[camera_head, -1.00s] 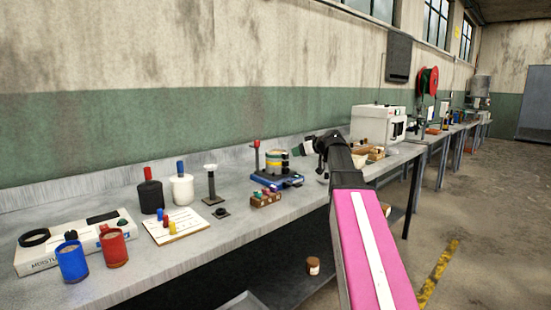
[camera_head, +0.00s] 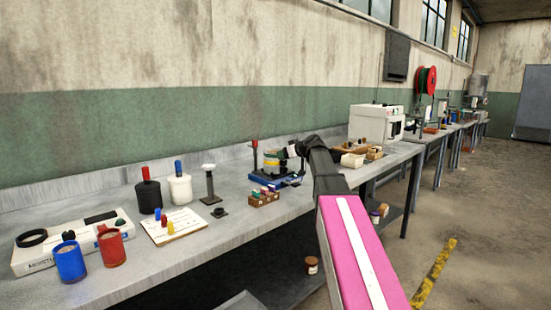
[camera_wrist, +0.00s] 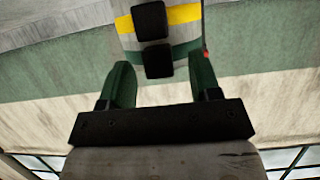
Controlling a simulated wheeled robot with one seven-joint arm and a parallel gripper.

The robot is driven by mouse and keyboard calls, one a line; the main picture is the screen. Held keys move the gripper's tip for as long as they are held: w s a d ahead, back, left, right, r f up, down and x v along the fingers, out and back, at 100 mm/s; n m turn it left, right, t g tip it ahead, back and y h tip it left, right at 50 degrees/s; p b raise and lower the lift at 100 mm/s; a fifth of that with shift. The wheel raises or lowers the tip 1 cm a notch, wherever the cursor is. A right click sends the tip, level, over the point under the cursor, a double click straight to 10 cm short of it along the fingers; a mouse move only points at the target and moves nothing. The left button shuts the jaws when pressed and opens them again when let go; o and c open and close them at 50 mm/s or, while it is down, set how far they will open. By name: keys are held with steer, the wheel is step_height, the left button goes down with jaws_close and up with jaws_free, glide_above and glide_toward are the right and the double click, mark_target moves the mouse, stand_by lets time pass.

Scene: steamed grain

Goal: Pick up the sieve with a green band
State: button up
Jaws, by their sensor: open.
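A stack of round sieves (camera_head: 270,161) stands on a blue-based shaker on the bench, with a yellow band showing. In the wrist view, which is upside down, the stack's yellow band (camera_wrist: 184,15) is near the top. A green band (camera_wrist: 186,50) shows below it in the picture, with grey metal around it. Two black blocks sit on the stack's near side. My gripper (camera_wrist: 160,64) is open, its green fingers to either side of the stack's green-banded end. I cannot tell if they touch it. In the head view my gripper (camera_head: 290,152) is just right of the stack and partly hides it.
A red-topped post (camera_head: 254,153) stands close to the stack's left. A small wooden rack (camera_head: 264,200) sits in front. A white machine (camera_head: 375,122) and wooden trays stand to the right. Cups, bottles and a clipboard (camera_head: 171,226) stand to the left.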

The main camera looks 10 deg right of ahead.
jaws_close()
